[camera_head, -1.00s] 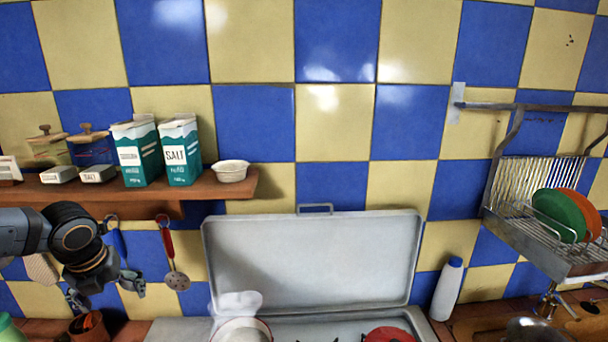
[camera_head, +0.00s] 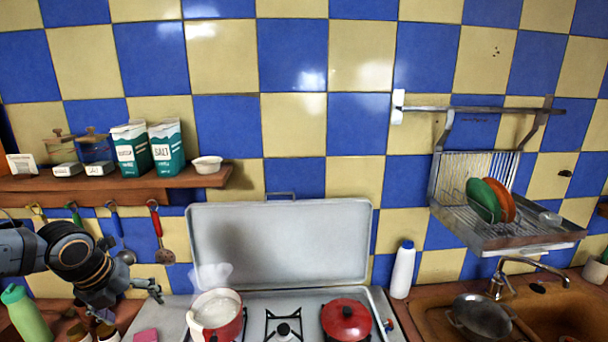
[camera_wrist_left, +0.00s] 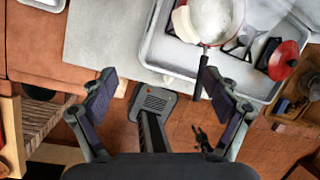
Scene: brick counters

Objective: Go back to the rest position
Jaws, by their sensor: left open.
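My left gripper (camera_head: 130,298) is in front of the wall at the left of the head view, below the shelf and left of the stove. In the left wrist view the left gripper (camera_wrist_left: 158,80) has its two fingers spread wide with nothing between them. My right gripper does not show clearly in either view.
A steaming pot (camera_head: 218,312) and a red-lidded pan (camera_head: 346,318) stand on the stove (camera_head: 283,300). A green bottle (camera_head: 27,318) stands below my left arm. Utensils hang under the shelf (camera_head: 190,180). A white bottle (camera_head: 402,270) and a sink (camera_head: 555,312) are at right.

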